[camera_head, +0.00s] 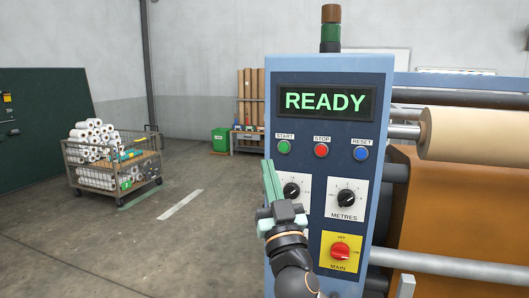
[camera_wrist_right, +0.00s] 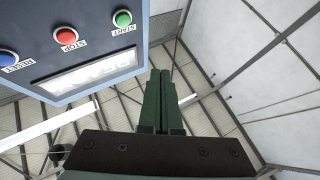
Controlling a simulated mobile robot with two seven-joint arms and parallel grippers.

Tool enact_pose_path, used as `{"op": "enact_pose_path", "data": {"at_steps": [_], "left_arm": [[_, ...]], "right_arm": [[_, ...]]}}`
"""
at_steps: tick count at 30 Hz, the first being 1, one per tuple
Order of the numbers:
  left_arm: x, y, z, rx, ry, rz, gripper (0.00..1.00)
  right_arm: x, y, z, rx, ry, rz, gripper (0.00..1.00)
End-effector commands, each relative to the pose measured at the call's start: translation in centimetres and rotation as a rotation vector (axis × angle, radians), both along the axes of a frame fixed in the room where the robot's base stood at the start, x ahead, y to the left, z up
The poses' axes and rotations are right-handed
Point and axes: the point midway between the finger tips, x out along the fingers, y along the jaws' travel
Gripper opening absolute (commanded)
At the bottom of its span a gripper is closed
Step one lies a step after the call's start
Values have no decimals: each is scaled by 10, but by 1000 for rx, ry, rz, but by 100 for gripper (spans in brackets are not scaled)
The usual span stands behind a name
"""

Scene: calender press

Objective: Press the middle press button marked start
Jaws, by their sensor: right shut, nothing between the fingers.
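The control panel (camera_head: 323,222) carries a row of three buttons under its display. The green button (camera_head: 284,147) marked START is the left one, the red button (camera_head: 321,150) marked STOP is in the middle, and the blue button (camera_head: 361,153) marked RESET is at the right. In the right wrist view the green button (camera_wrist_right: 122,18) shows at the top. My right gripper (camera_head: 268,165) is shut and empty, its fingers pointing up at the panel's left edge, below and left of the green button. In the wrist view its fingertips (camera_wrist_right: 160,72) appear apart from the button. My left gripper is not in view.
The display (camera_head: 325,102) reads READY. Below the buttons are two black dials, one marked METRES (camera_head: 346,197), and a red MAIN switch (camera_head: 340,251). A cart of rolls (camera_head: 113,165) is far left; the floor between is open.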

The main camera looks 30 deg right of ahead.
Motion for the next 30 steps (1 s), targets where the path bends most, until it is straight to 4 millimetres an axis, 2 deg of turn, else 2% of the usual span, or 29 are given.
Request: {"op": "enact_pose_path", "data": {"at_steps": [4, 17, 30], "left_arm": [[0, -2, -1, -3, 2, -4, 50], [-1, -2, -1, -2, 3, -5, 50], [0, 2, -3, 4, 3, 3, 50]], "right_arm": [[-3, -1, 6, 1, -19, -5, 0], [2, -6, 6, -1, -17, -6, 0], [38, -50, 6, -2, -16, -8, 0]]}}
